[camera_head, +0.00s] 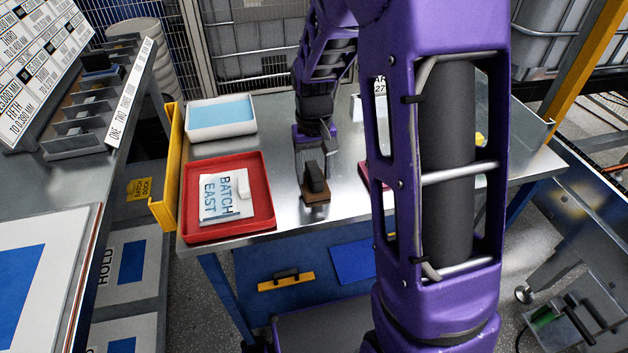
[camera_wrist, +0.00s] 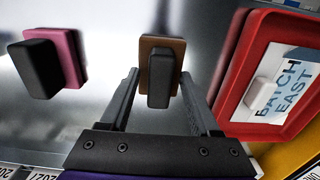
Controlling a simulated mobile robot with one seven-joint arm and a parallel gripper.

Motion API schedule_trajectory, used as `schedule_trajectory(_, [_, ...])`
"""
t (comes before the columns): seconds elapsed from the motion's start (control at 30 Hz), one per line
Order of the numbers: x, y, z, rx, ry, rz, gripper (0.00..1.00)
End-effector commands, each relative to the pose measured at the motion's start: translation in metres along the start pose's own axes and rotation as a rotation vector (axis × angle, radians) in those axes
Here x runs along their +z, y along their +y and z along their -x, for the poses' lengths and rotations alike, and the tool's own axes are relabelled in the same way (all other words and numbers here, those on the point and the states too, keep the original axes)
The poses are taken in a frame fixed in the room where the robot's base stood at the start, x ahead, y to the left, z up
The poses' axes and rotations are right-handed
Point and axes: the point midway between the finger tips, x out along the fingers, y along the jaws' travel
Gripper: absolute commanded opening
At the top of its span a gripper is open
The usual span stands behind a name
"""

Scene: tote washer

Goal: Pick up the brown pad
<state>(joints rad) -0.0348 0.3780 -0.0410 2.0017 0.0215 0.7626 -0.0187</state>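The brown pad (camera_head: 318,200) lies on the metal table, right of the red tray, with an upright black block-shaped handle (camera_head: 314,176) on top. In the wrist view the brown pad (camera_wrist: 176,44) is at the upper centre, with its handle (camera_wrist: 160,78) facing me. My gripper (camera_wrist: 160,88) is open, its two fingers apart, with the handle between them in the picture and a gap on each side. In the head view my gripper (camera_head: 311,150) is just behind and above the pad; its fingertips are hard to make out there.
A red tray (camera_head: 187,211) holds a white packet marked "BATCH EAST" (camera_head: 223,197). A white tray with a blue inside (camera_head: 221,131) stands behind it. A pink pad with a black handle (camera_wrist: 70,50) lies left in the wrist view; my arm partly hides it in the head view.

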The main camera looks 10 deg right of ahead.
Motion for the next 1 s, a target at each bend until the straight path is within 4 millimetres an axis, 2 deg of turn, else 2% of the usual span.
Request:
schedule_trajectory(0.03, [0.0,0.0,0.0,0.0,0.0,0.0,0.52])
schedule_trajectory(0.3, [0.0,0.0,0.0,0.0,0.001,0.0,0.03])
schedule_trajectory(0.33, [0.0,0.0,0.0,0.0,0.001,0.0,0.0])
schedule_trajectory(0.73, [-0.001,0.0,0.006,0.0,0.003,0.0,0.0])
schedule_trajectory(0.87, [-0.002,0.0,0.026,0.0,0.006,0.0,0.0])
schedule_trajectory(1.0, [-0.001,0.0,0.055,0.0,0.006,0.0,0.0])
